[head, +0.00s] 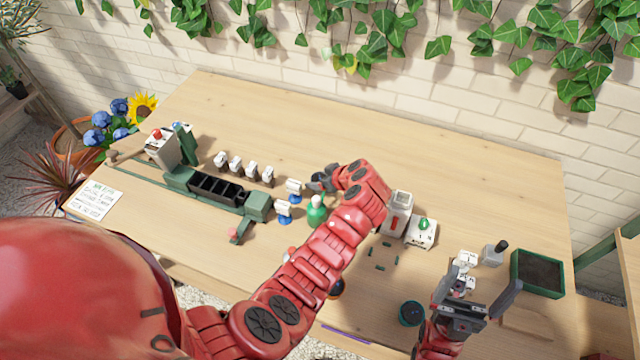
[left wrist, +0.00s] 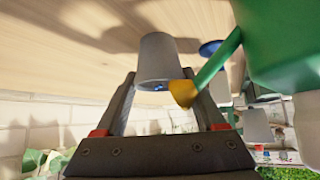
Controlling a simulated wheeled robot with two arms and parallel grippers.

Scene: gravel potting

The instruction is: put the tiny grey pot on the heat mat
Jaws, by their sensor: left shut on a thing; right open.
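My left gripper (head: 320,183) is over the middle of the table, beyond the green bottle, partly hidden by my own wrist. In the left wrist view its two fingers (left wrist: 165,108) are shut on a small plain grey pot (left wrist: 158,60), held between their tips. In the head view I cannot make the pot out clearly. My right gripper (head: 462,308) is open at the right front, near small white items. I cannot identify the heat mat for certain; a dark rectangular surface with a green rim (head: 515,273) lies at the right end of the table.
A green bottle (head: 317,212) stands close to my left gripper; its body (left wrist: 285,45) and yellow tip show in the wrist view. Small blue-based items (head: 284,212) stand left of it. A black-celled tray (head: 215,190) is further left. The back of the table is clear.

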